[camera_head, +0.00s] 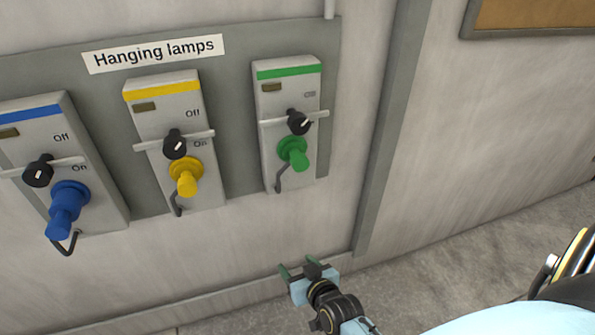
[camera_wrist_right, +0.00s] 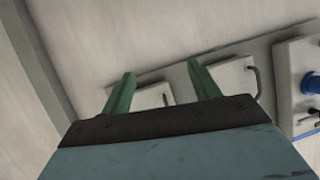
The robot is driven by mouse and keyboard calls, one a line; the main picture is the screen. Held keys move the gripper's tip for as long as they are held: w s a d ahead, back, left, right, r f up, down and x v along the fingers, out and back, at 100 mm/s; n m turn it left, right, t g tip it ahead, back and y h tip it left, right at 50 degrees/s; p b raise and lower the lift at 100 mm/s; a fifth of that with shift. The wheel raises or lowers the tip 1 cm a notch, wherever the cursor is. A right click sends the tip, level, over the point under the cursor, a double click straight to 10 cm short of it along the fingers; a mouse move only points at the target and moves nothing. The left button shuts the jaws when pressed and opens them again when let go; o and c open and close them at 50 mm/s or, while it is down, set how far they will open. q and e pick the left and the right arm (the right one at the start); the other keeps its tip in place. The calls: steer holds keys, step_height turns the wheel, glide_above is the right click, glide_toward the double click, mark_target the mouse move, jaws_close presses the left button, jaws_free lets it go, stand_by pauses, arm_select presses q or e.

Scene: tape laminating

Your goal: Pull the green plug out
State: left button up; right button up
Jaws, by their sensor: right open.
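The green plug (camera_head: 293,153) sits in the socket of the right-hand switch box (camera_head: 290,75), which has a green stripe on top. A black knob (camera_head: 298,122) and a light horizontal bar are just above the plug. My right gripper (camera_head: 301,267) is open and empty, below the green plug and apart from it. In the right wrist view its two green fingers (camera_wrist_right: 160,92) are spread, with the lower ends of boxes beyond them. The green plug cannot be made out in that view. My left gripper is not in view.
A yellow plug (camera_head: 186,178) and a blue plug (camera_head: 67,208) sit in the boxes to the left, on a grey panel labelled "Hanging lamps" (camera_head: 154,53). A vertical grey strip (camera_head: 388,130) runs right of the panel. The wall below the boxes is clear.

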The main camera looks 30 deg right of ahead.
mark_target(302, 165)
steer(key=w+d+r+m+t+h, duration=0.1)
steer(key=d+r+t+h, duration=0.15)
steer(key=r, duration=0.75)
steer(key=w+d+r+m+t+h, duration=0.15)
steer(key=d+r, duration=0.25)
steer(key=r, duration=0.6)
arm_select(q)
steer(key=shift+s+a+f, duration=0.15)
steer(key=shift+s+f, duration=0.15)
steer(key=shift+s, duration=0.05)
arm_select(e)
steer(key=shift+y, duration=0.5)
steer(key=x, duration=1.3)
steer(key=shift+d+r, duration=0.1)
steer(key=shift+r, duration=0.05)
steer(key=shift+s, duration=0.1)
